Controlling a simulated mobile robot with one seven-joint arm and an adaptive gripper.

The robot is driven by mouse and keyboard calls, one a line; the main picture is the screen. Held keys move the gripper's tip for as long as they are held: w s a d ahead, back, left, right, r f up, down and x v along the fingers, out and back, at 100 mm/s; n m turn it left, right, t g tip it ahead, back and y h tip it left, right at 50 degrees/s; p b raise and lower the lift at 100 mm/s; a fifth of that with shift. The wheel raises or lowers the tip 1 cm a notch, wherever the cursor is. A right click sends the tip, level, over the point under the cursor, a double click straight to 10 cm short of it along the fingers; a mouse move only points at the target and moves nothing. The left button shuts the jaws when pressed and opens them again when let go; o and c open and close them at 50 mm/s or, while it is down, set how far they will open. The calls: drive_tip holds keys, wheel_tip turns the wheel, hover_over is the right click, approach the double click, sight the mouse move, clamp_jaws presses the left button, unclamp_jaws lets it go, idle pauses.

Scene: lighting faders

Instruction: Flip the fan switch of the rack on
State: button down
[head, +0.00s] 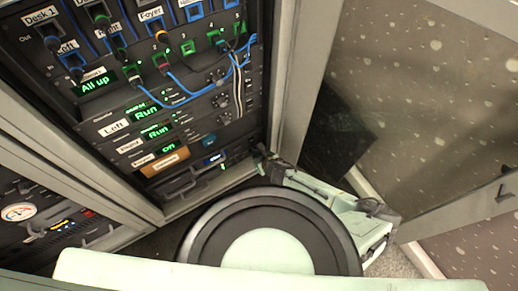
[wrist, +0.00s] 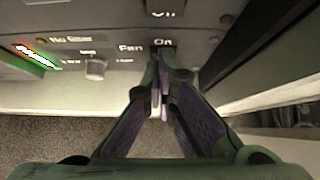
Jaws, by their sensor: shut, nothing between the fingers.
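The rack (head: 90,130) is a dark cabinet unit with lit green displays, in the head view's upper left. In the wrist view its lower panel (wrist: 125,40) carries the labels "Fan" and "On". The fan switch itself is hidden behind my fingertips, just below the "On" label. My gripper (wrist: 163,62) is shut and empty, its tips at the panel right of "Fan"; whether they touch cannot be told. In the head view my gripper (head: 262,158) is at the lower right corner of the rack.
A small knob (wrist: 95,68) sticks out left of "Fan", with a lit display (wrist: 38,58) further left. Patch cables (head: 215,85) hang higher on the rack. The grey cabinet frame post (head: 300,80) stands close to the right of my gripper.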

drive_tip(key=shift+s+a+r, duration=0.1)
drive_tip(key=shift+a, duration=0.05)
drive_tip(key=shift+r+p, duration=0.7)
drive_tip(key=shift+p, duration=0.05)
drive_tip(key=p+v, duration=0.3)
drive_tip(key=v, duration=1)
drive_tip(key=shift+s+f, duration=0.2)
drive_tip(key=shift+s, duration=0.05)
